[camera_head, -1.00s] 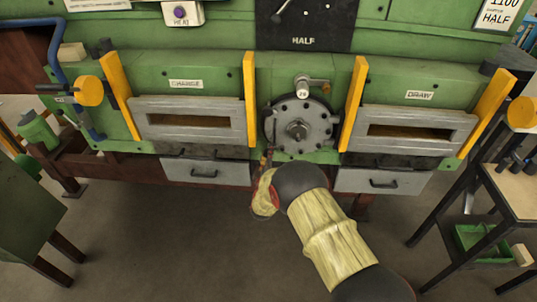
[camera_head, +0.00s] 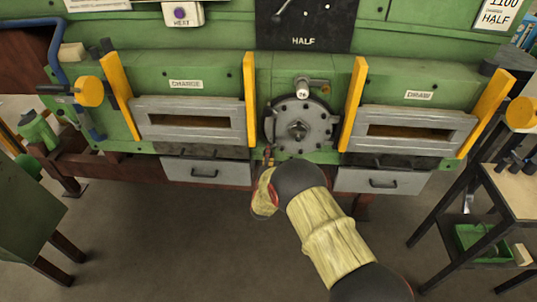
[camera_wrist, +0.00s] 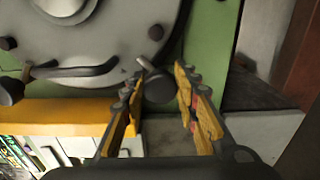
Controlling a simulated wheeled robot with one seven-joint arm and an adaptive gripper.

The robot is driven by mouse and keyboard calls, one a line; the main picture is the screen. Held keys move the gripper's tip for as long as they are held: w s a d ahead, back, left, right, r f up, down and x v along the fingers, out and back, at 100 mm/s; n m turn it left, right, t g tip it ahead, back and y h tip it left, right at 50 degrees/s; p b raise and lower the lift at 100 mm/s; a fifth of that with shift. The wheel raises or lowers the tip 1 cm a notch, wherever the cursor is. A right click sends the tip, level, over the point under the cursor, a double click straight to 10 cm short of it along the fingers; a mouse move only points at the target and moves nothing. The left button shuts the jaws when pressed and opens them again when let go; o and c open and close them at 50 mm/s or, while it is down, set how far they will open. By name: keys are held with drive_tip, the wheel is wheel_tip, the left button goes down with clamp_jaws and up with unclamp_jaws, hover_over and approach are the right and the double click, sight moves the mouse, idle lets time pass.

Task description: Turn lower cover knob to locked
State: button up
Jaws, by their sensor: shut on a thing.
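The round grey cover (camera_head: 284,133) with several bolts sits in the middle of the green furnace front; it also fills the upper left of the wrist view (camera_wrist: 110,28). The lower cover knob (camera_wrist: 159,90) is a dark round knob at the cover's lower rim, with a short grey stem beside it. My gripper (camera_wrist: 160,74) has its two yellow-padded fingers on either side of this knob and is shut on it. In the head view my gripper (camera_head: 268,159) reaches the cover's lower edge from below, and the knob is hidden there. I cannot read the knob's lock position.
Yellow upright bars (camera_head: 353,100) flank the cover. A charge door (camera_head: 189,133) is on the left and a draw door (camera_head: 417,131) on the right, with grey drawers (camera_head: 207,171) below. A dark-framed bench (camera_head: 515,190) stands at right. The floor in front is clear.

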drive_tip(key=shift+a, duration=0.1)
drive_tip(key=o, duration=1)
drive_tip(key=shift+o, duration=0.8)
drive_tip(key=s, duration=1.2)
drive_tip(key=shift+a, duration=0.15)
